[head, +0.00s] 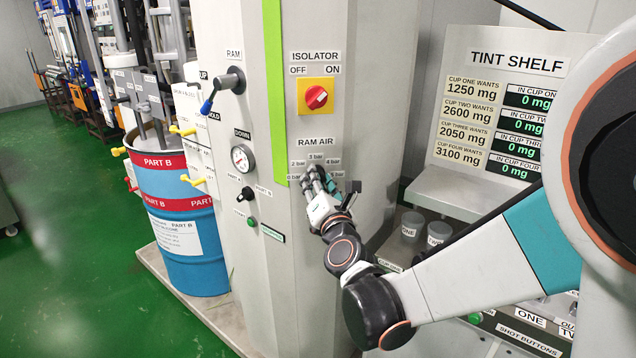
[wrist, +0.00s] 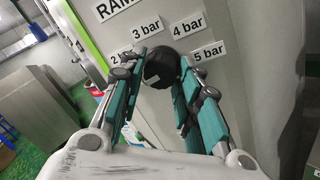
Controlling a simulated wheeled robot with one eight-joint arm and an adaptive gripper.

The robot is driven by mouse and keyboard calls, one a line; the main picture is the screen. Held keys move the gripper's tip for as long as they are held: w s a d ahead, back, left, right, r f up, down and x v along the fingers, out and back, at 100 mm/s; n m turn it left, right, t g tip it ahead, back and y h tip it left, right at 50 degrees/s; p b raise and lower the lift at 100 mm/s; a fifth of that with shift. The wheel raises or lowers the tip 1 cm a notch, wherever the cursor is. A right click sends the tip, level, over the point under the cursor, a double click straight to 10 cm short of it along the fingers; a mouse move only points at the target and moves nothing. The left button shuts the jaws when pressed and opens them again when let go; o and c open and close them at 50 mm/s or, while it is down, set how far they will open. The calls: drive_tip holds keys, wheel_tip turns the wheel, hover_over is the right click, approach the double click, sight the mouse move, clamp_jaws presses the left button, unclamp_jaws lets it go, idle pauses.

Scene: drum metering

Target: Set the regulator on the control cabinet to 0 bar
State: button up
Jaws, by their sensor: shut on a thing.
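The regulator is a round black knob (wrist: 162,66) on the cabinet face, in the wrist view. A small pale mark shows near its lower left edge; I cannot tell which reading it points to. My gripper (wrist: 163,70) is shut on the knob, one teal finger on each side. In the head view my gripper (head: 318,176) is at the control cabinet (head: 316,230), below the RAM AIR label (head: 315,143), and its fingers mostly hide the knob. Labels for 3 bar (wrist: 146,28), 4 bar (wrist: 188,26) and 5 bar (wrist: 209,52) surround the knob.
The red isolator switch (head: 316,97) is above my gripper. A pressure gauge (head: 242,158) and a blue-tipped lever (head: 222,88) are to its left. The tint shelf (head: 470,195) with cups is to the right. A blue drum (head: 185,240) stands left; green floor is open beyond.

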drive_tip(key=o, duration=1)
drive_tip(key=shift+o, duration=0.2)
